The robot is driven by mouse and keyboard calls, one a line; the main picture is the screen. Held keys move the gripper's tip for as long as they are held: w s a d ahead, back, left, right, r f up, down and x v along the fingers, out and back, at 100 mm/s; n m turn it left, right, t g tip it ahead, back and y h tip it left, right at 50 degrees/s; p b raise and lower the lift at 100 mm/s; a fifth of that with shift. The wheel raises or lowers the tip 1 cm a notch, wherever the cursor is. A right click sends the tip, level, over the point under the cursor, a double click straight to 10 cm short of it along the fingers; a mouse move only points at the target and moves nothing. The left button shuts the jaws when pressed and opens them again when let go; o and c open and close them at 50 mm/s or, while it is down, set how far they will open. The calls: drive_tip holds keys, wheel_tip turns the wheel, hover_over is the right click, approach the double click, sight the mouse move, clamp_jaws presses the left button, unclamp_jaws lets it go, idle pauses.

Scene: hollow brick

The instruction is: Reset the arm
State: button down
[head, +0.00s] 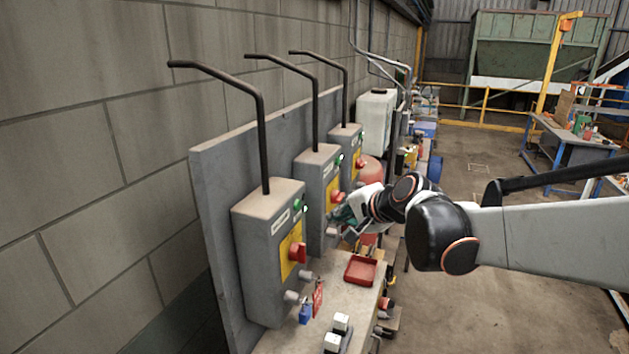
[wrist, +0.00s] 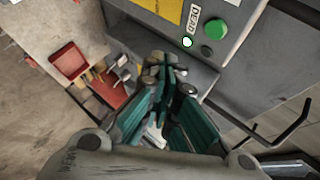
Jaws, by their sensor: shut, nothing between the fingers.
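My arm reaches in from the right in the head view, and my gripper (head: 345,214) is in front of the middle grey control box (head: 315,200). In the wrist view my gripper (wrist: 165,68) shows its green-sided fingers closed together with nothing between them. A grey box face with a green button (wrist: 215,28) and a small lit white lamp (wrist: 187,42) lies just beyond the fingertips. I cannot tell whether the fingertips touch the box.
A nearer grey box (head: 270,255) with a red rotary switch (head: 298,252) and a farther box (head: 345,150) share the back panel. Below is a bench with a red tray (head: 360,270), a blue padlock (head: 306,313) and a red tag (head: 318,297). Open floor (head: 480,300) lies right.

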drive_tip(key=s+d+f+n+h+b, duration=0.2)
drive_tip(key=s+d+f+b, duration=0.3)
drive_tip(key=s+f+b, duration=0.5)
drive_tip(key=s+d+f+n+g+h+b, duration=0.1)
drive_tip(key=s+d+f+n+b, duration=0.3)
drive_tip(key=s+f+b, duration=0.6)
drive_tip(key=s+d+f+n+g+h+b, duration=0.1)
drive_tip(key=s+d+f+n+h+b, duration=0.2)
drive_tip(key=f, duration=1.6)
drive_tip(key=s+d+b, duration=0.4)
drive_tip(key=s+b, duration=0.3)
drive_tip(key=b, duration=0.2)
drive_tip(key=shift+d+f+h+b, duration=0.3)
drive_tip(key=shift+d+f+b, duration=0.05)
drive_tip(key=shift+b, duration=0.05)
